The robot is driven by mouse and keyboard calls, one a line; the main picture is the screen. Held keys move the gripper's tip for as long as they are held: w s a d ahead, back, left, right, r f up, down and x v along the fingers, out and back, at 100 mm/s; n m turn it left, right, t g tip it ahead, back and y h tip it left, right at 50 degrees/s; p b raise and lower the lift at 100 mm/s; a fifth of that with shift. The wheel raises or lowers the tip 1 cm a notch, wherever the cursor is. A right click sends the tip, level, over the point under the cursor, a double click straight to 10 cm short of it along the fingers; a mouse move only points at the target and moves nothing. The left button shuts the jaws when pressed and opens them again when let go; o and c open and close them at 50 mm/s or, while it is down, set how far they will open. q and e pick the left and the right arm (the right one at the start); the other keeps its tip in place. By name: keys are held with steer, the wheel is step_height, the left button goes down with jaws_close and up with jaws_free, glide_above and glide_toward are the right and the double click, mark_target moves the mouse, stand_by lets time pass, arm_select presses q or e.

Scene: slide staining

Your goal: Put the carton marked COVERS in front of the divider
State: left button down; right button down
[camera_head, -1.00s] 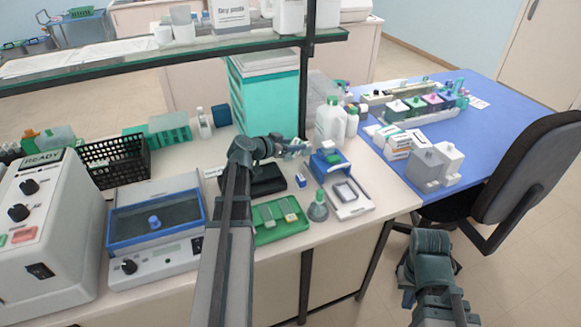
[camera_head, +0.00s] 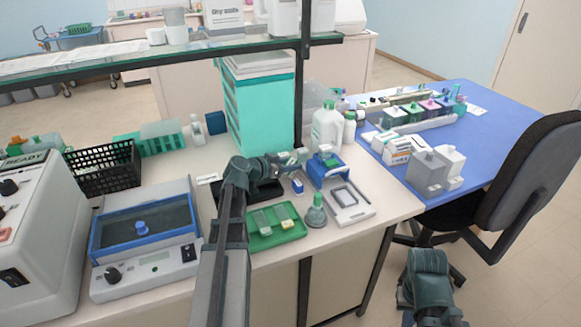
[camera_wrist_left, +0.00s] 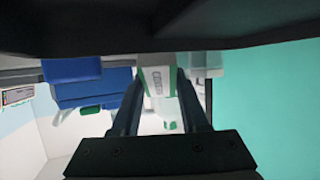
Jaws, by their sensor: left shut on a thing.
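My left gripper (camera_head: 301,156) reaches over the back middle of the bench, beside a blue-topped device. In the left wrist view it is shut on a small white carton with green edges (camera_wrist_left: 158,82). Printed lettering runs along the carton's face, too small to read surely. The carton sits between the two dark fingers and is hardly distinguishable in the head view. I cannot tell which thing is the divider.
A teal drawer cabinet (camera_head: 262,105) and white bottles (camera_head: 327,124) stand behind the gripper. A green tray (camera_head: 290,232), small blue box (camera_head: 297,186) and grey-green flask (camera_head: 315,212) lie in front. A glass shelf (camera_head: 150,58) with a dark post (camera_head: 301,85) overhangs the back.

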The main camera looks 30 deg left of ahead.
arm_select(q)
steer(key=shift+f, duration=0.15)
steer(key=c, duration=0.7)
jaws_free()
steer(key=shift+r, duration=0.25)
steer(key=p+v, duration=0.4)
steer(key=v, duration=0.7)
steer(key=shift+r, duration=0.15)
steer(key=shift+s+a+p, duration=0.1)
steer(key=shift+s+p, duration=0.2)
steer(key=shift+s, duration=0.1)
steer(key=shift+c, duration=0.3)
